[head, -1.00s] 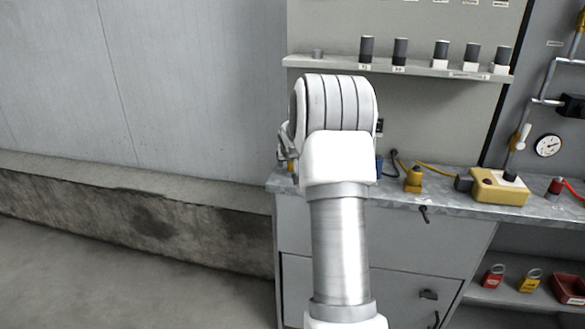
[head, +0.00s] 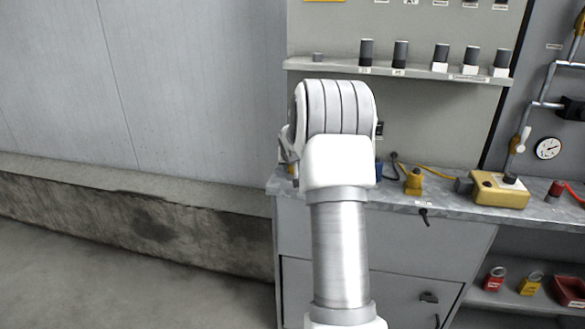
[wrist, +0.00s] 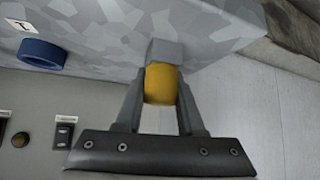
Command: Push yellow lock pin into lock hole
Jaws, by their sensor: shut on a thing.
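In the wrist view the yellow lock pin (wrist: 160,86) sits between the two fingers of my gripper (wrist: 161,95), which is shut on it. A small grey block (wrist: 165,52) meets the far end of the pin, against the mottled grey worktop (wrist: 110,30). The lock hole does not show, and I cannot tell how deep the pin sits in anything. In the head view my white arm hides the pin and most of the gripper, at the left end of the bench (head: 450,208).
A blue ring (wrist: 42,54) lies on the worktop near a label. Right of my arm in the head view stand a small yellow part (head: 413,182) and a yellow box (head: 500,190). A shelf (head: 420,72) with several dark-topped cylinders is above. Open floor lies left.

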